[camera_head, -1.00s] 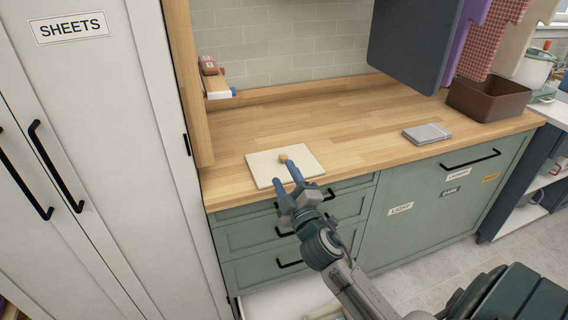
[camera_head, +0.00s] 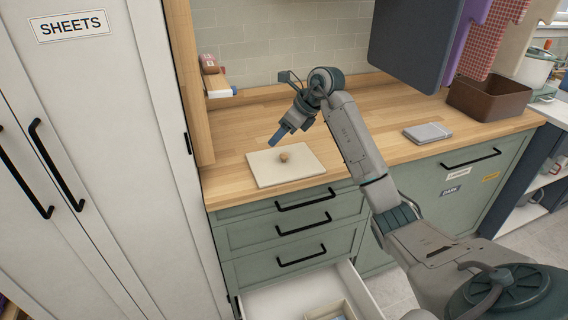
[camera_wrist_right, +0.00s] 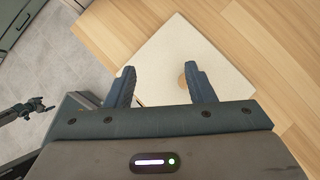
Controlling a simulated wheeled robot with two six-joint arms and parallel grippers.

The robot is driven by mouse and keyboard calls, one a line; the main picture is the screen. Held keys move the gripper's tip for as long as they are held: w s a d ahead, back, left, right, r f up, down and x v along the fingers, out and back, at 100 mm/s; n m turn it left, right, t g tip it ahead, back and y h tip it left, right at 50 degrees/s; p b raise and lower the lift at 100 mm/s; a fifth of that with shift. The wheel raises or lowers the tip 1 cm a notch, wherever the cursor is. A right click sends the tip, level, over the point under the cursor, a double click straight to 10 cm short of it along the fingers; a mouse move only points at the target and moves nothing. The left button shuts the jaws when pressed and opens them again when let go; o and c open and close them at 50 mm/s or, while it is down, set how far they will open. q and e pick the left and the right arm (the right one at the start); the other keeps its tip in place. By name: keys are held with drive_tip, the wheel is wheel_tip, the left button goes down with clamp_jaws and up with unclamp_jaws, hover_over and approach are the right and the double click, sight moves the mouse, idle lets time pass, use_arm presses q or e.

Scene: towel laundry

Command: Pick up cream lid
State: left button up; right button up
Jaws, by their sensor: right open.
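The cream lid (camera_head: 262,172) is a flat square panel with a small round wooden knob (camera_head: 284,157) at its middle. It lies on the wooden counter near the front edge, above the drawers. My right gripper (camera_head: 277,138) is open and empty, above the lid's back edge and apart from the knob. In the right wrist view the lid (camera_wrist_right: 165,60) lies beyond the two spread fingers (camera_wrist_right: 160,82), and the knob (camera_wrist_right: 182,81) shows between them, close to one finger.
A drawer (camera_head: 300,298) below the counter is open, with a divided insert inside. A grey folded cloth (camera_head: 427,133) and a brown box (camera_head: 490,97) stand to the right. The counter behind the lid is clear.

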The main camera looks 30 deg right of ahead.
drive_tip(key=g+h, duration=0.1)
drive_tip(key=h, duration=0.1)
approach(284, 154)
drive_tip(key=r, duration=0.2)
drive_tip(key=shift+m+g, duration=0.4)
drive_tip(key=b+x, duration=0.2)
drive_tip(key=x, duration=0.1)
drive_tip(key=b+x, duration=0.1)
drive_tip(key=x, duration=0.1)
drive_tip(key=shift+s+d+f+b, duration=0.1)
drive_tip(key=shift+s+d+b, duration=0.1)
drive_tip(key=shift+d+b, duration=0.1)
use_arm(q)
drive_tip(key=w+r, duration=0.2)
drive_tip(key=w, duration=0.5)
use_arm(e)
drive_tip(key=shift+w+a+f, duration=0.1)
drive_tip(key=shift+f, duration=0.1)
drive_tip(key=shift+p+x, duration=0.75)
drive_tip(key=shift+x, duration=1.8)
use_arm(q)
drive_tip(key=s+f, duration=0.1)
drive_tip(key=s, duration=0.1)
drive_tip(key=s+f, duration=0.1)
drive_tip(key=shift+s+d+f, duration=0.1)
drive_tip(key=shift+s+f, duration=0.05)
drive_tip(key=shift+s, duration=0.25)
use_arm(e)
drive_tip(key=shift+c, duration=0.4)
